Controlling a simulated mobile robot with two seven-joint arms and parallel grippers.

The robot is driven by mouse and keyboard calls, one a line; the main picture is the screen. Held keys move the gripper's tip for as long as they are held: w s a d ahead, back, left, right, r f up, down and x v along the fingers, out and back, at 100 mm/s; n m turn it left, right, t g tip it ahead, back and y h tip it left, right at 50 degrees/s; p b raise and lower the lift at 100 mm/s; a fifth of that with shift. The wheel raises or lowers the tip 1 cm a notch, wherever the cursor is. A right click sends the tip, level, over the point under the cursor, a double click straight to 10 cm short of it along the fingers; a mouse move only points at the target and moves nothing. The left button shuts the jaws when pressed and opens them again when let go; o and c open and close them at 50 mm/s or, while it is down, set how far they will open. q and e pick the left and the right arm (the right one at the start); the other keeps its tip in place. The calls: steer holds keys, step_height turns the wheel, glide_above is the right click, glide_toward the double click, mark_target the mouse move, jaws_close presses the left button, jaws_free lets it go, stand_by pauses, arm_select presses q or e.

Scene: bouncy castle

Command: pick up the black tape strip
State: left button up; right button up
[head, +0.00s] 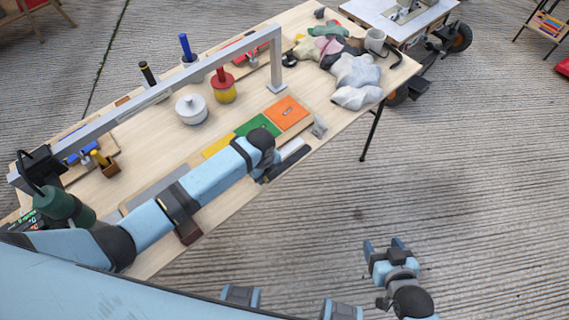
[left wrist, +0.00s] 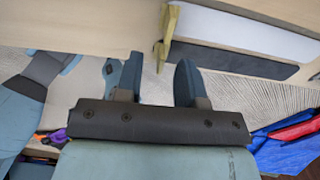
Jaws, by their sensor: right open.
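In the left wrist view the black strip (left wrist: 238,62) is long and flat, beyond the right finger. My right gripper (head: 385,246) is open and empty over the floor, away from the table.
Orange (head: 287,113) and green (head: 258,127) panels lie just behind the strips. A metal frame (head: 190,88) spans the table. White (head: 191,109) and red-yellow (head: 223,88) pots stand further back. Grey cloth (head: 356,78) lies at the right end.

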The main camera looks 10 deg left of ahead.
arm_select(q)
steer(key=shift+f, duration=0.55)
jaws_close()
steer(key=shift+r, duration=0.15)
